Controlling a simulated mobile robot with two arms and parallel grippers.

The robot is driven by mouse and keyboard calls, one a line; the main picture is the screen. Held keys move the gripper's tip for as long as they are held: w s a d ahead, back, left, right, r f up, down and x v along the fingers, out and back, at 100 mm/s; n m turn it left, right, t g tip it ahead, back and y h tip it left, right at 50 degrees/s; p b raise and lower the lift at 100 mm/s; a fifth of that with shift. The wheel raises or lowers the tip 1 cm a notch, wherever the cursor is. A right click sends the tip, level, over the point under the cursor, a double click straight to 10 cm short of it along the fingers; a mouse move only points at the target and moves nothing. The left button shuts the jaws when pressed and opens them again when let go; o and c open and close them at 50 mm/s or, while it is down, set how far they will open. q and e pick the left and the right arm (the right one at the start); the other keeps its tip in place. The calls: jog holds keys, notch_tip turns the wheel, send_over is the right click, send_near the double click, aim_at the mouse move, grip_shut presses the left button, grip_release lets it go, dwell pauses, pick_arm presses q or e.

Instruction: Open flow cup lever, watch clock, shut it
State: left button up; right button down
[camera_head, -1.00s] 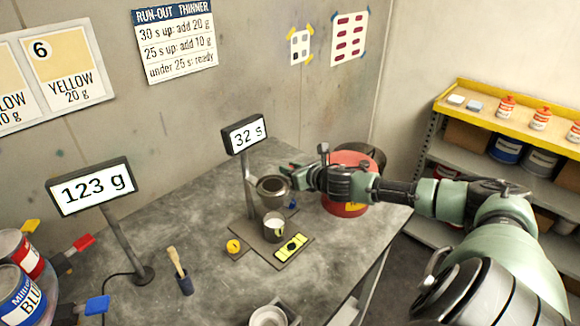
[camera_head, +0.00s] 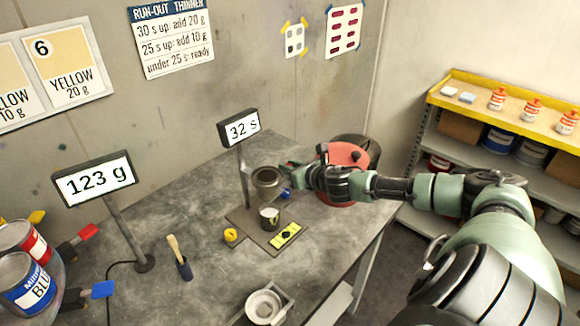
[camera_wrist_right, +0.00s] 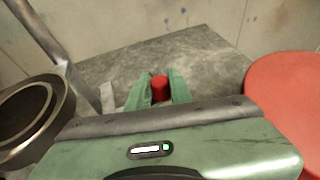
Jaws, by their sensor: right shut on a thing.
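The grey metal flow cup (camera_head: 266,178) sits on its stand, under a clock display (camera_head: 240,127) that reads 32 s. A small cup (camera_head: 270,218) stands below it on the base plate. My right gripper (camera_head: 289,171) is just right of the flow cup. In the right wrist view my right gripper (camera_wrist_right: 159,78) is shut on a red knob (camera_wrist_right: 160,90), which I take for the lever's end. The rest of the lever is hidden. The flow cup's rim (camera_wrist_right: 35,115) is at the left there. My left gripper is not in view.
A yellow level (camera_head: 286,236) and a yellow knob (camera_head: 231,235) are at the base plate. A scale display (camera_head: 95,180) reads 123 g.

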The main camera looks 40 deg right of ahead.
jog(key=shift+a, duration=0.15)
jog(key=c, duration=1.3)
grip_release()
jog(key=shift+w+a, duration=0.1)
jog(key=shift+o, duration=0.2)
jog(key=shift+s, duration=0.35)
jog(key=b+v, duration=0.2)
jog(key=v, duration=0.5)
jog(key=shift+r, duration=0.1)
